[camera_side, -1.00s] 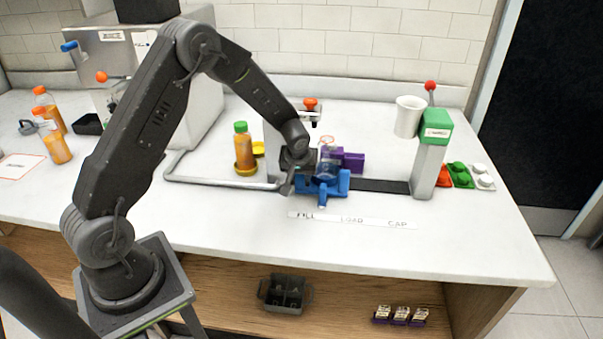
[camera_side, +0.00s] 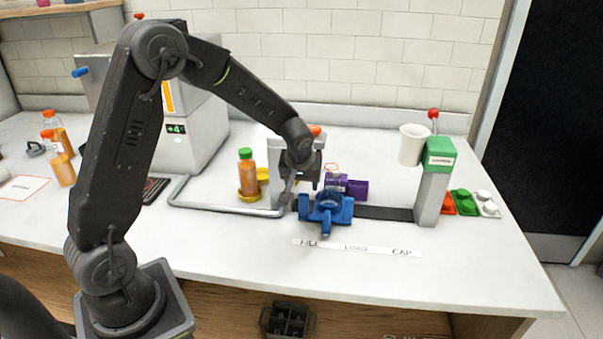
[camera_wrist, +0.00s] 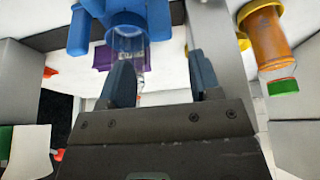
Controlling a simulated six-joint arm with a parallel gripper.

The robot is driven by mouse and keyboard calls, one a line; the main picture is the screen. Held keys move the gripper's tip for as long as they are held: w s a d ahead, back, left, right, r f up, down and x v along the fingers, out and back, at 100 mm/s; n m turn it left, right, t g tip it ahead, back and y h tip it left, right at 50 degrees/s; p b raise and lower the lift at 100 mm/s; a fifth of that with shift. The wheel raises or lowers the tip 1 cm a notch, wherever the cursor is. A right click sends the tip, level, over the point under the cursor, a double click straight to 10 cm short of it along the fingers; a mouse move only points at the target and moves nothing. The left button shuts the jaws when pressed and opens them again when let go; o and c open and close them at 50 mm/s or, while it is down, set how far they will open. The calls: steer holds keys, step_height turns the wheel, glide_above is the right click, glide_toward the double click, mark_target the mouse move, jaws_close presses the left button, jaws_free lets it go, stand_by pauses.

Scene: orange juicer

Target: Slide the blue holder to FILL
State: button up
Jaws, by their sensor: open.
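The blue holder (camera_side: 327,210) sits at the left part of the dark rail, behind the labels, roughly between FILL and LOAD and nearer FILL. My gripper (camera_side: 297,193) is just left of and behind the holder, close to it; contact cannot be told. In the wrist view, my gripper (camera_wrist: 162,80) has its two fingers spread with nothing held between them. The blue holder (camera_wrist: 125,18) is at the top of that view, beyond the left finger, with a clear vessel (camera_wrist: 128,42) at it. The FILL label (camera_side: 309,243) is partly washed out.
A grey metal bar (camera_side: 225,208) runs left of the holder. A juice bottle with a green cap (camera_side: 247,175) stands behind the bar. Purple blocks (camera_side: 357,189) stand behind the holder. The rail (camera_side: 385,213) is clear rightward to a green-topped post (camera_side: 432,180).

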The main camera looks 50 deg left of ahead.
mark_target(327, 214)
steer(key=shift+v, duration=2.1)
steer(key=shift+d+f, duration=0.1)
steer(key=shift+c, duration=0.4)
steer(key=d, duration=0.2)
steer(key=w+d+f, duration=0.1)
steer(key=d, duration=0.2)
steer(key=d+f, duration=0.1)
steer(key=d, duration=0.1)
steer(key=shift+w+d+f, duration=0.1)
steer(key=shift+w+d, duration=0.15)
steer(key=shift+w, duration=0.15)
steer(key=shift+c, duration=0.8)
steer(key=x, duration=1.3)
steer(key=shift+w+a+f, duration=0.1)
steer(key=shift+f, duration=0.2)
steer(key=shift+c, duration=0.3)
jaws_close()
